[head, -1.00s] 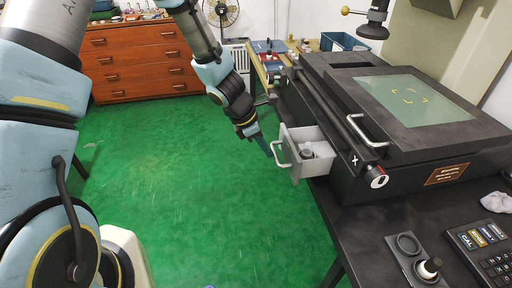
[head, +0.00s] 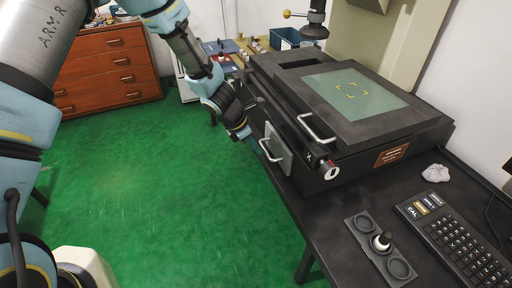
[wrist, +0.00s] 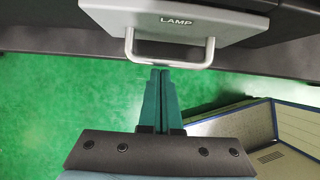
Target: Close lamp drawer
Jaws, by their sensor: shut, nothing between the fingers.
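The lamp drawer (head: 279,150) is a light grey front with a pale bar handle, set in the side of a black machine (head: 350,140). Its front sits at or very near the machine's side, and no open interior shows. I cannot tell whether it is fully flush. In the wrist view the drawer front (wrist: 178,22) reads LAMP, and its handle (wrist: 168,60) spans the top middle. My gripper (wrist: 160,72) is shut and empty, its teal fingertips at the handle's bar; whether they touch it is unclear. In the head view my gripper (head: 246,137) is left of the drawer.
A second handle (head: 316,130) and a dial (head: 328,169) are on the machine above and right of the drawer. A black table (head: 335,230) holds a keyboard (head: 450,235) and a joystick panel (head: 380,250). Green floor (head: 150,190) is clear left of the machine.

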